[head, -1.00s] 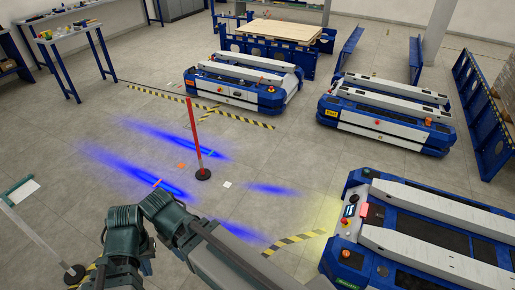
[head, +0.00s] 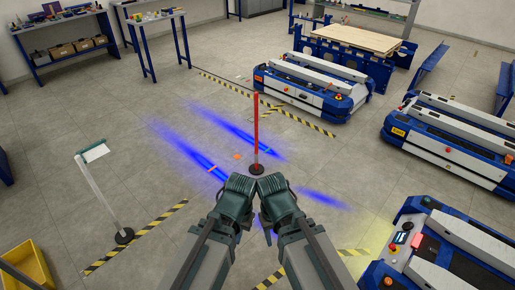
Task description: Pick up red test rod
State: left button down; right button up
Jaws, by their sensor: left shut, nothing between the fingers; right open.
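The red test rod (head: 256,122) stands upright on a round dark foot (head: 256,169) on the floor, in the middle of the head view. My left gripper (head: 238,186) and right gripper (head: 274,189) are at the far ends of my two arms, close together, in front of the rod's foot in the picture. Neither visibly touches the rod. The left is shut and empty and the right is open. The fingers are small and largely hidden by my own wrists.
Lift carts stand at the back (head: 310,86), right (head: 440,135) and lower right (head: 450,250). A white post (head: 102,190) on a dark foot stands at left. A yellow bin (head: 28,268) is lower left. Workbenches line the back left.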

aim_at(256, 168)
jog(key=i+j+z, duration=0.2)
jog(key=i, duration=0.5)
jog(key=i+j+z, duration=0.2)
jog(key=i+j, duration=0.15)
jog(key=i, duration=0.3)
jog(key=i+j+z, duration=0.2)
jog(key=i+j, duration=0.2)
jog(key=i, duration=0.25)
jog(key=i+j+z, duration=0.15)
jog(key=i+j, duration=0.4)
jog(key=i, duration=0.05)
